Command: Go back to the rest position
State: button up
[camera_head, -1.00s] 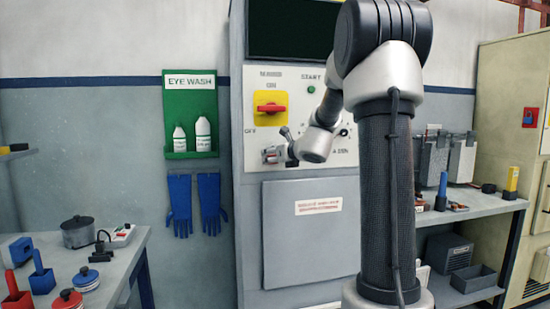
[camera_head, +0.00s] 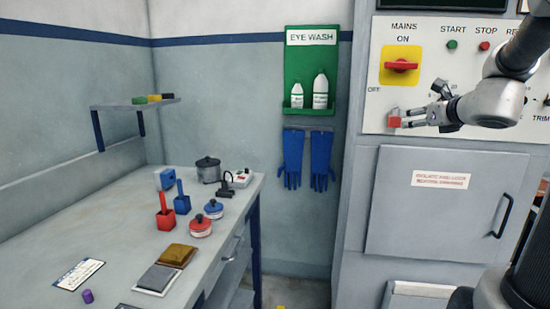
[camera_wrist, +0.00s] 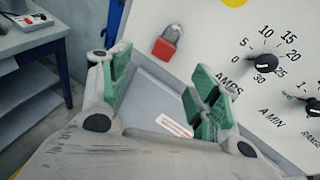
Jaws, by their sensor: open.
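My gripper (camera_head: 425,115) is in front of the control panel (camera_head: 405,30) of the grey cabinet, below and right of the mains switch (camera_head: 401,65). In the wrist view its two green-padded fingers (camera_wrist: 162,75) are spread apart with nothing between them. A red padlock (camera_head: 394,122) shows by the fingertips in the head view. In the wrist view the padlock (camera_wrist: 165,48) is beyond the fingers, against the white panel, apart from both. The switch's red handle lies level on its yellow plate.
A workbench (camera_head: 110,215) at left carries a pot (camera_head: 208,170), red and blue tools, and pads. Blue gloves (camera_head: 293,160) hang under the green eye wash board (camera_head: 312,52). A small shelf (camera_head: 135,104) is on the left wall. Floor shows between bench and cabinet.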

jog(key=s+a+f+n+g+y, duration=0.1)
jog(key=s+a+f+n+g, duration=0.25)
jog(key=s+n, duration=0.4)
jog(key=s+a+f+n+g+y, duration=0.1)
jog(key=s+a+f+n+g, duration=0.15)
jog(key=s+f+n, duration=0.45)
jog(key=s+a+f+n+g+y, duration=0.1)
jog(key=s+a+f+n+g, duration=0.15)
jog(key=s+n, duration=0.4)
jog(key=s+a+r+n+g+h, duration=0.1)
jog(key=s+n+g+h, duration=0.1)
jog(key=s+n, duration=0.6)
jog(key=n+h, duration=0.1)
jog(key=n, duration=0.3)
jog(key=shift+s+a+n, duration=0.3)
jog(key=shift+n, duration=0.1)
jog(key=shift+c, duration=0.2)
